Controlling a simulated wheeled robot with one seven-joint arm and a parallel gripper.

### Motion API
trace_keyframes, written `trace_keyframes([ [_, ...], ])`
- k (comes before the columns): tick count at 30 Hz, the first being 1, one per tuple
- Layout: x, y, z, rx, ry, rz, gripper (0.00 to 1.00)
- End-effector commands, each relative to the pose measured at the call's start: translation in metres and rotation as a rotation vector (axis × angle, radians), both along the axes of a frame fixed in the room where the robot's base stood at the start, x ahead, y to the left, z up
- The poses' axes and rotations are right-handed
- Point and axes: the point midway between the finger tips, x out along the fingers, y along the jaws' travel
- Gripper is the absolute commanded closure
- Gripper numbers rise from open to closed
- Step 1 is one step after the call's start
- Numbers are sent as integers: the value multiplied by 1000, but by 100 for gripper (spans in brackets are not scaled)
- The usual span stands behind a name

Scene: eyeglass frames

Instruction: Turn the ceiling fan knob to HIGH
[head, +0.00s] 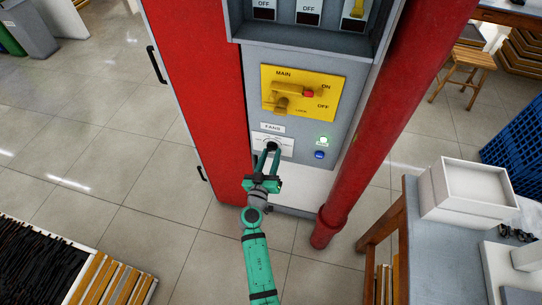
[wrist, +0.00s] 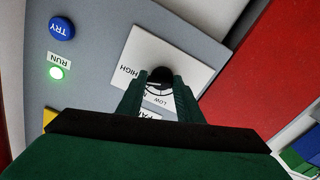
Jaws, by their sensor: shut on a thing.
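The fan knob (head: 272,147) sits on a white plate (head: 288,150) under the FANS label, low on the grey electrical panel. In the wrist view the black knob (wrist: 160,75) lies between my fingertips, on its plate (wrist: 190,50) with HIGH at the left and LOW beside the knob. My gripper (head: 268,155) reaches up to the panel with its fingers closed on the knob; it also shows in the wrist view (wrist: 160,86). The fingers hide part of the plate's markings, and I cannot tell the exact setting.
A yellow plate (head: 331,83) with the MAIN lever is above the knob. A lit green RUN light (head: 323,140) and a blue TRY button (head: 319,155) are to the right. A red pipe (head: 375,125) stands right of the panel, and a red cabinet door (head: 205,80) is at left.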

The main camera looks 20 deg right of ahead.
Motion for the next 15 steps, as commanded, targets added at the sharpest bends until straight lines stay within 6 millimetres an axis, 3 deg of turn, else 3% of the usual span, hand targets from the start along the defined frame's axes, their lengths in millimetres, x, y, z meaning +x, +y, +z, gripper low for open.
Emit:
trace_keyframes([
  [15, 0, 0, -1, 81, -53, 1, 90],
])
